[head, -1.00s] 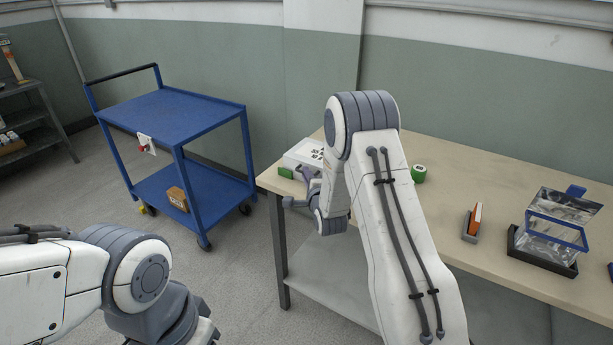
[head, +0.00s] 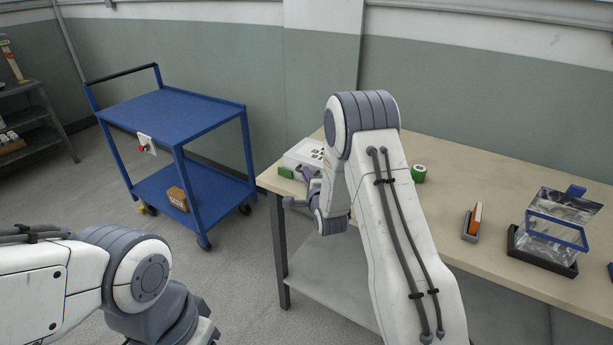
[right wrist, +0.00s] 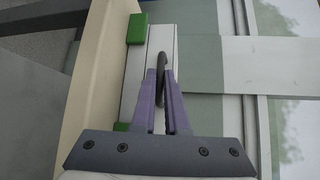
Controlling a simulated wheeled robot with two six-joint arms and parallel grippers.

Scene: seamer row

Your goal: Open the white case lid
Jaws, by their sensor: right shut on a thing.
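The white case (head: 302,153) stands at the left end of the table, partly hidden behind my right arm. Dark markings show on its top. In the right wrist view its pale edge (right wrist: 135,75) lies under my fingers. My right gripper (right wrist: 163,72) is shut on a dark loop-shaped handle (right wrist: 162,58) at the case's front side. In the head view my right gripper (head: 300,195) is small, at the table's left corner. I cannot tell how far the lid is raised. My left gripper (head: 208,332) is cut off by the bottom edge; its fingers are unclear.
Green blocks (head: 286,172) (right wrist: 137,28) sit by the case. A green roll (head: 419,173), an orange item in a grey holder (head: 470,237) and a clear box with blue edges (head: 556,232) stand on the table (head: 455,175). A blue cart (head: 175,112) stands left.

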